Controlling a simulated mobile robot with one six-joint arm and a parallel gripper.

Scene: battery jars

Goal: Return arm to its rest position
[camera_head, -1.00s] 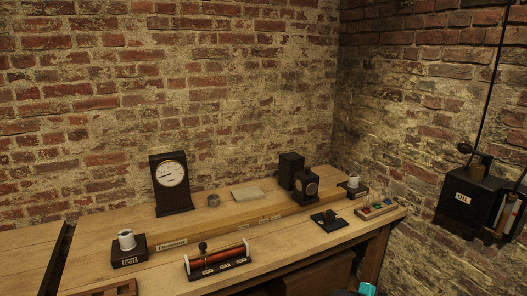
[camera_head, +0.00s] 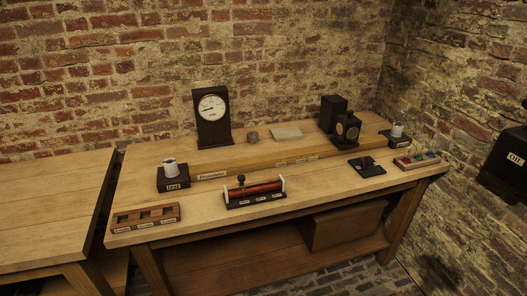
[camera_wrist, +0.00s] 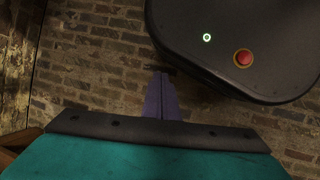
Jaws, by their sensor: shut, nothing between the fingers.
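My gripper (camera_wrist: 161,88) shows in the wrist view, its two narrow purple-grey fingers together with nothing between them. It hangs over the brick floor (camera_wrist: 85,60), beside a rounded dark body with a red button and a green ring light, which looks like my own base. The head view does not show my gripper or arm.
A wooden workbench (camera_head: 225,218) holds a dial instrument (camera_head: 213,117), a red coil (camera_head: 254,193), an empty-looking slotted tray (camera_head: 145,217) and jars on dark blocks. A second table (camera_head: 45,205) stands at left. A dark wall box (camera_head: 506,165) hangs at right.

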